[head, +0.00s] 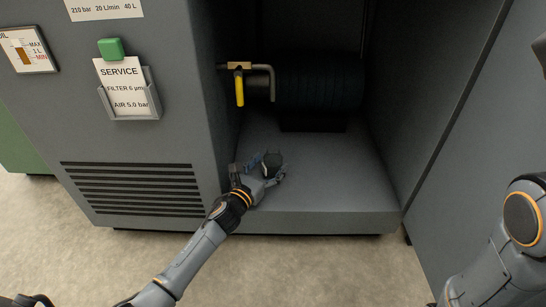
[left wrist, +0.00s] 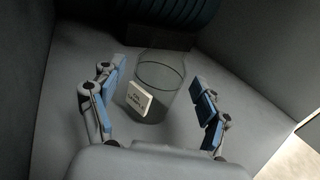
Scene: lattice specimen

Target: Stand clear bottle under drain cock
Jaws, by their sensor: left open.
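The clear bottle (left wrist: 165,82) stands on the cabinet floor in the left wrist view, with a pale oil sample label (left wrist: 140,98) facing my gripper. My left gripper (head: 262,170) is open, with one finger on each side of the bottle; in the left wrist view (left wrist: 157,112) gaps show on both sides. The drain cock (head: 239,66) has a yellow lever hanging down and a bent spout (head: 271,82) above and behind the bottle. I cannot tell whether the bottle is directly beneath it.
A dark ribbed cylinder (head: 320,85) lies at the back of the open bay. The bay's bare floor (head: 340,180) is clear to the right. The grey front panel (head: 170,100) bounds it on the left, a side wall on the right. My right arm shows at the right edge.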

